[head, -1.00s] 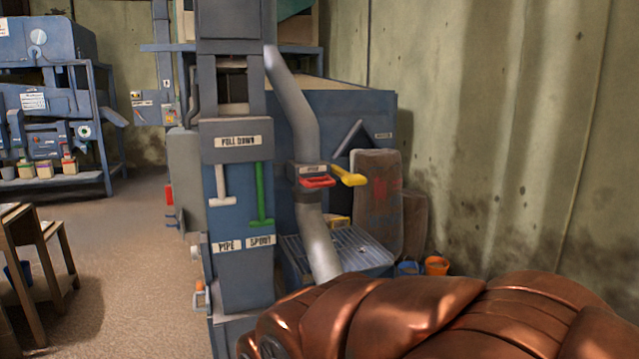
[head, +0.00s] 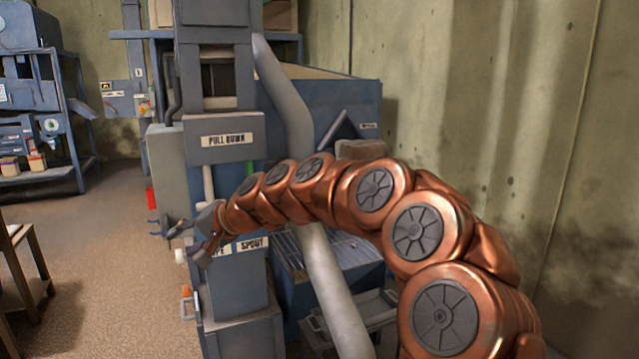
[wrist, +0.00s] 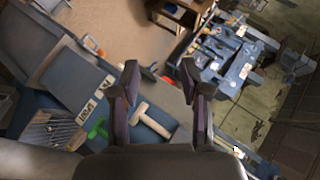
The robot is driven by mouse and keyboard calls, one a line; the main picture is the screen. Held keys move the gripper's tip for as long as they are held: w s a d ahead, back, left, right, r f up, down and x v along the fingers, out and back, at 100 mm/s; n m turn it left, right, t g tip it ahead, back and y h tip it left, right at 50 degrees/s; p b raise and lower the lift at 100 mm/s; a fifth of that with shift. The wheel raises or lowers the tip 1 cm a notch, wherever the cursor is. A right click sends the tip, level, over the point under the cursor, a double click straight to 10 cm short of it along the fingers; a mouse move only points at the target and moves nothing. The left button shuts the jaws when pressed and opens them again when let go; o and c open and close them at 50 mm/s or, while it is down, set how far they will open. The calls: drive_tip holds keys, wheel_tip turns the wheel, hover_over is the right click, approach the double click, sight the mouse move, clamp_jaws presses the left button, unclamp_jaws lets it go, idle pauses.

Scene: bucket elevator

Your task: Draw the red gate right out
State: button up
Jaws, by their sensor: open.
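The red gate on the slanting grey pipe (head: 325,280) is hidden behind my copper arm in the head view, and I cannot make it out in the wrist view. My gripper (head: 190,243) is open and empty in front of the lower left of the elevator's blue column. In the wrist view its two dark fingers (wrist: 159,80) stand apart. The pale T-shaped handle (wrist: 152,118) and the green handle (wrist: 97,128) show below and left of the fingers there. In the head view a bit of the green handle (head: 250,168) shows above my arm.
The "PULL DOWN" panel (head: 226,138) is above my arm. A grated blue box (head: 350,258) stands behind the pipe. A blue rack (head: 45,125) is at the far left, with a wooden table (head: 20,270) in front. Floor between them is clear.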

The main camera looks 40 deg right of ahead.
drive_tip(key=w+d+r+m+t+h, duration=0.1)
drive_tip(key=w+d+m+t+h, duration=0.15)
drive_tip(key=d, duration=0.55)
drive_tip(key=w+d+r+m+t+h, duration=0.1)
drive_tip(key=w+d+r+m, duration=0.15)
drive_tip(key=d, duration=0.55)
drive_tip(key=s+d+f+m+h, duration=0.1)
drive_tip(key=d+m+h, duration=0.15)
drive_tip(key=d, duration=0.65)
drive_tip(key=s+d+f+m+h+p, duration=0.1)
drive_tip(key=d+m+h, duration=0.15)
drive_tip(key=d, duration=0.65)
drive_tip(key=s+d+f+m+h, duration=0.15)
drive_tip(key=d+m, duration=0.25)
drive_tip(key=d, duration=0.5)
drive_tip(key=shift+t+h, duration=0.3)
drive_tip(key=shift+t, duration=0.15)
drive_tip(key=shift+p+x, duration=1.05)
drive_tip(key=shift+x, duration=2.7)
drive_tip(key=shift+r, duration=0.15)
clamp_jaws()
